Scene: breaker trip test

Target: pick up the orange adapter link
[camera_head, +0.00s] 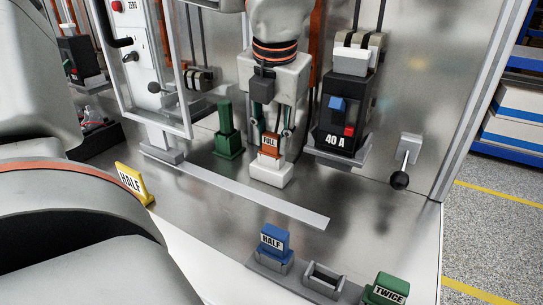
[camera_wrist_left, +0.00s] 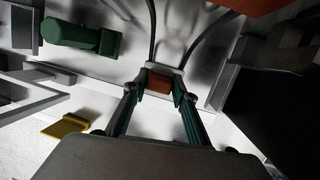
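The orange adapter link (camera_head: 269,146), labelled FULL, stands upright in a white base (camera_head: 270,173) on the metal bench. My left gripper (camera_head: 272,131) points down over it from above, with one green-padded finger on each side. In the left wrist view the link (camera_wrist_left: 159,83) sits between the fingertips (camera_wrist_left: 160,88), which press against both its sides with no clear gap. The link is still at its base; I cannot see any lift. My right gripper is in neither view.
A green block (camera_head: 228,139) stands close left of my gripper; a black 40 A breaker (camera_head: 341,125) stands close right. Blue HALF (camera_head: 273,241) and green TWICE (camera_head: 386,291) links flank an empty holder (camera_head: 323,280) in front.

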